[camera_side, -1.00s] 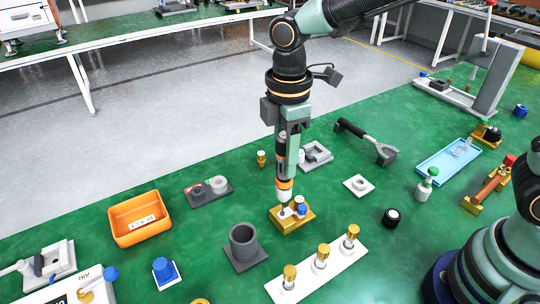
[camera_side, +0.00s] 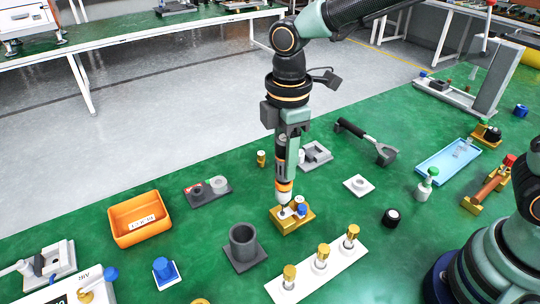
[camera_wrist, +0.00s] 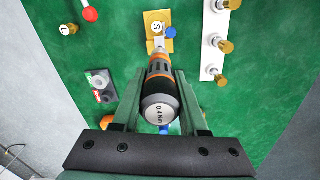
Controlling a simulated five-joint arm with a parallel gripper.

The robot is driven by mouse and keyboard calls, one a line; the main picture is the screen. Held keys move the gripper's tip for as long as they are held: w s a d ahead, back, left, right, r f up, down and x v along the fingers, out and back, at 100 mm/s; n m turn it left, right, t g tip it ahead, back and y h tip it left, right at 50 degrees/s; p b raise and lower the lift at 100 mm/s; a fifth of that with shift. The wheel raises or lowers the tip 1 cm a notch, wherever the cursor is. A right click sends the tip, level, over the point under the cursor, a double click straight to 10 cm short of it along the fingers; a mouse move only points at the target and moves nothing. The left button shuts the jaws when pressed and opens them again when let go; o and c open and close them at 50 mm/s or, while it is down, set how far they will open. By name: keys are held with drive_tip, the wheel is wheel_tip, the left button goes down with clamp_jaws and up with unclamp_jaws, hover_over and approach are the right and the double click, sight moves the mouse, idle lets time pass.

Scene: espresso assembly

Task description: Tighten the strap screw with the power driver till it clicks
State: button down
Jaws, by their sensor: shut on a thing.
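My gripper (camera_side: 286,140) is shut on the power driver (camera_side: 284,178), a dark grey and orange tool held upright with its tip down. In the wrist view the driver (camera_wrist: 160,92) sits between the two fingers and its end cap reads "0.4 Nm". The driver's tip reaches down to a gold block (camera_side: 293,222) on the green table. The block also shows in the wrist view (camera_wrist: 165,46). A blue knob (camera_side: 301,209) stands on the block, to the right of the tip. The strap screw is hidden under the tip; I cannot tell whether they touch.
A dark grey cup holder (camera_side: 244,246) stands at the front left of the block. A white strip (camera_side: 335,262) with gold-topped parts lies in front. An orange bin (camera_side: 139,218) is at left. A dark-handled tool (camera_side: 366,142) lies behind, to the right.

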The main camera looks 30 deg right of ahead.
drive_tip(key=shift+s+d+f, duration=0.1)
drive_tip(key=shift+f, duration=0.15)
idle(0.6)
drive_tip(key=shift+s+r, duration=0.1)
drive_tip(key=shift+r, duration=0.15)
idle(0.7)
drive_tip(key=shift+f, duration=0.25)
idle(0.6)
drive_tip(key=shift+w+r, duration=0.2)
drive_tip(key=shift+w, duration=0.05)
idle(0.6)
drive_tip(key=shift+r, duration=3.1)
